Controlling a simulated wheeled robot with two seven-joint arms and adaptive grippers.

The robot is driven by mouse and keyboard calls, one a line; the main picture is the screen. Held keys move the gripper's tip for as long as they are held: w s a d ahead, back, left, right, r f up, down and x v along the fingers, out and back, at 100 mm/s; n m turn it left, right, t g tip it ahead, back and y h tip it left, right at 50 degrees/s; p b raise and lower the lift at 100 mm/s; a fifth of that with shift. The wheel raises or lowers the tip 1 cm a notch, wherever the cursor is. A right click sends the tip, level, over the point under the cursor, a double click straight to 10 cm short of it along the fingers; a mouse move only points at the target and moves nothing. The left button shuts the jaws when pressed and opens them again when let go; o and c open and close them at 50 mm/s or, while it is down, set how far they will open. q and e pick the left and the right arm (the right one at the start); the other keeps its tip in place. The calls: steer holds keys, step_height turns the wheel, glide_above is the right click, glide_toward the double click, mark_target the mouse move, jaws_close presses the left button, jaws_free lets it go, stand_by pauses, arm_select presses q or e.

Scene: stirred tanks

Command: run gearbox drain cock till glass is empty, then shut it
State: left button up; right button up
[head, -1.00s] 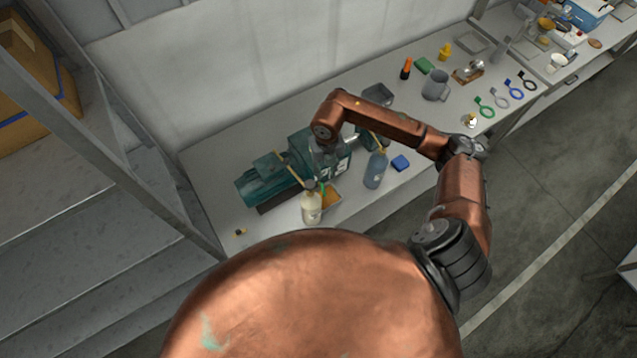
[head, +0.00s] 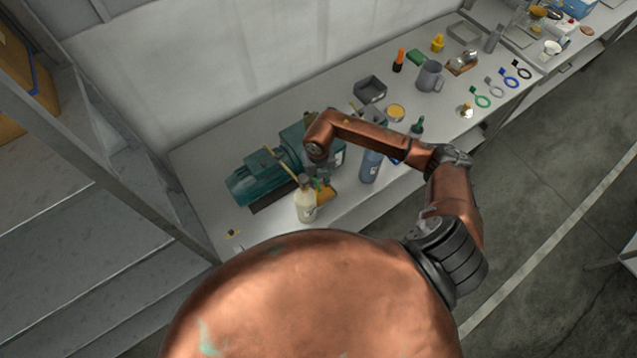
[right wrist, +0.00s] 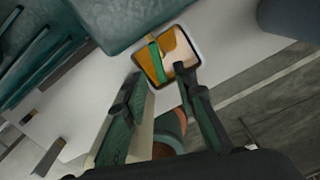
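The teal gearbox (head: 296,143) and its motor (head: 250,182) lie on the bench; the gearbox is partly behind my right arm. My right gripper (right wrist: 160,76) is open, its two dark fingers apart, over a small tray (right wrist: 142,69) holding something orange-brown. A green bar (right wrist: 155,58), probably the drain cock's handle, shows above the tray, beyond the fingertips and apparently not gripped. In the head view the gripper (head: 318,177) is small and partly hidden beside the gearbox. The sight glass and its level cannot be made out. My left gripper is not in view.
A cream bottle (head: 305,205) stands in front of the tray, close to my right gripper. A blue bottle (head: 370,166) stands to the right, under my forearm. A grey bin (head: 370,89), mug (head: 429,76) and coloured ring tools (head: 480,97) stand farther right.

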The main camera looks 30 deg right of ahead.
steer(key=shift+f, duration=0.95)
steer(key=shift+c, duration=0.2)
jaws_close()
